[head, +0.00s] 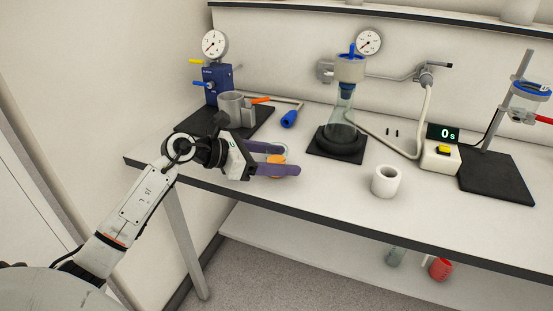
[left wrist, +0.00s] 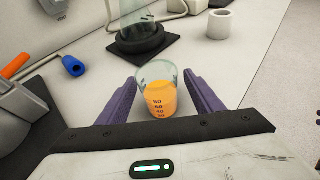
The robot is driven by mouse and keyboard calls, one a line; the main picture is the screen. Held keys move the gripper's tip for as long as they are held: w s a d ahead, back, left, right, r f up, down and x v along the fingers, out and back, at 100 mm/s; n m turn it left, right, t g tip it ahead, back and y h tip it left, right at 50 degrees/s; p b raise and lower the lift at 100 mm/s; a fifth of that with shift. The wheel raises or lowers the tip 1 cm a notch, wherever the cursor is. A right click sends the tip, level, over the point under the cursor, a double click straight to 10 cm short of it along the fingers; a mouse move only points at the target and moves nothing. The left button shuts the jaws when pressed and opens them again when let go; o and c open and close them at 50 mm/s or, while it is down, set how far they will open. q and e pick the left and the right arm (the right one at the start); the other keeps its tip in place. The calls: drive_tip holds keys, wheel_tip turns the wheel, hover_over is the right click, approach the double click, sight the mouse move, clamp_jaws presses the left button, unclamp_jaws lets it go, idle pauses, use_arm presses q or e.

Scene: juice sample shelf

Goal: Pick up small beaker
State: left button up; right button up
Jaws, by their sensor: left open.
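The small beaker (left wrist: 160,96) is clear glass with orange juice in it and graduation marks on its side. It stands upright on the white table. In the head view the beaker (head: 277,158) is partly hidden by my left gripper. My left gripper (head: 286,162) is open, with its purple fingers reaching along both sides of the beaker. In the left wrist view the left gripper (left wrist: 163,88) has the beaker between its fingers, with a gap visible on either side near the fingertips. My right gripper is not in view.
A glass flask (head: 341,120) stands on a black base behind the beaker. A white cup (head: 386,181) stands to the right. A blue device with a gauge and grey cup (head: 231,108) is at the left. A timer (head: 440,155) and stand are at the right. The table's front edge is close.

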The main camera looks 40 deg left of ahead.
use_arm(q)
drive_tip(key=shift+x, duration=1.55)
drive_tip(key=shift+r, duration=0.1)
drive_tip(key=c, duration=1.2)
drive_tip(key=shift+r, duration=0.2)
drive_tip(key=shift+r, duration=4.75)
